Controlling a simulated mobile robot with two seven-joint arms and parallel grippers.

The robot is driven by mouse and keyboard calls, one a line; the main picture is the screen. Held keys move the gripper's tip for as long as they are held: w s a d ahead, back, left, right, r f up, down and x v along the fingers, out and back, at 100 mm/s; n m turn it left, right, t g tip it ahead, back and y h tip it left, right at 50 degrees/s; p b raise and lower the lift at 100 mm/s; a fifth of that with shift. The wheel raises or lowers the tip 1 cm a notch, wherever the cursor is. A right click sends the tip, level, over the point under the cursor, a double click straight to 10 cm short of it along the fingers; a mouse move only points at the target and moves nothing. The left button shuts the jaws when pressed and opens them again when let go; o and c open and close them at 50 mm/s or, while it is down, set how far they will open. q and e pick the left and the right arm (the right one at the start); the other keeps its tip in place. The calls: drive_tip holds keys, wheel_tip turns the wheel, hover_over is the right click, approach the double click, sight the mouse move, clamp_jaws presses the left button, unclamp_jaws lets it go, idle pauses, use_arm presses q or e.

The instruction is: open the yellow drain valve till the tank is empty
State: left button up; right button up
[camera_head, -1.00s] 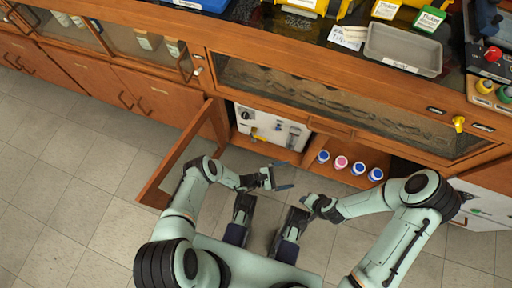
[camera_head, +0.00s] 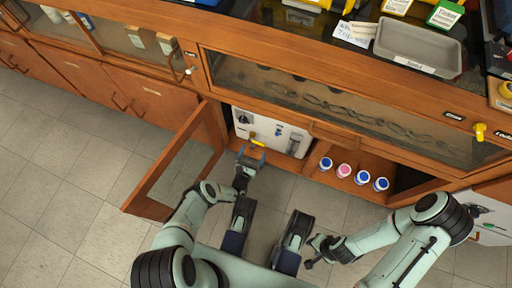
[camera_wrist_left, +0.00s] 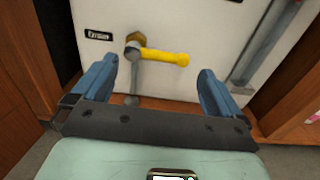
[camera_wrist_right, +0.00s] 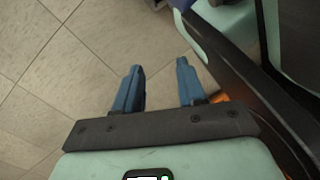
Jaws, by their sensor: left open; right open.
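The yellow drain valve handle (camera_wrist_left: 168,57) sits on the white panel (camera_wrist_left: 200,20) in the left wrist view, pointing right from a brass fitting (camera_wrist_left: 134,42). In the head view the yellow handle (camera_head: 257,143) shows low on the panel (camera_head: 270,125) in the open cabinet. My left gripper (camera_head: 252,156) is open just in front of the handle; in the left wrist view its fingers (camera_wrist_left: 158,80) stand apart with the handle beyond and between them, not gripped. My right gripper (camera_wrist_right: 160,75) is open and empty over the floor. I cannot see the tank's level.
An open cabinet door (camera_head: 178,165) stands left of my left arm. Several capped bottles (camera_head: 343,171) stand on the shelf to the right of the panel. A grey tray (camera_head: 418,45) is on the counter. The tiled floor is clear at left.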

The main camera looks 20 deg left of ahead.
sight(257, 143)
use_arm(q)
drive_tip(key=shift+w+b, duration=0.65)
drive_tip(key=shift+w, duration=1.25)
use_arm(e)
drive_tip(key=shift+s+d+f+g, duration=0.1)
drive_tip(key=shift+s+f+g, duration=0.25)
drive_tip(key=shift+s, duration=0.5)
drive_tip(key=shift+s+d+f+g, duration=0.1)
drive_tip(key=shift+s+f+g, duration=0.15)
drive_tip(key=shift+s+f, duration=0.4)
drive_tip(key=shift+s+r, duration=0.15)
drive_tip(key=shift+r, duration=0.05)
use_arm(q)
drive_tip(key=c, duration=1.4)
drive_tip(key=shift+o, duration=0.2)
drive_tip(key=shift+r+n, duration=0.1)
drive_tip(key=shift+n, duration=0.3)
drive_tip(key=shift+a+r+n, duration=0.1)
drive_tip(key=shift+r+n, duration=0.2)
drive_tip(key=shift+n, duration=0.7)
drive_tip(key=shift+a+r+n, duration=0.1)
drive_tip(key=shift+r+n, duration=0.2)
drive_tip(key=shift+n, duration=0.7)
drive_tip(key=shift+a+r+n, duration=0.1)
drive_tip(key=shift+r+n, duration=0.2)
drive_tip(key=shift+n, duration=0.7)
drive_tip(key=shift+s, duration=0.1)
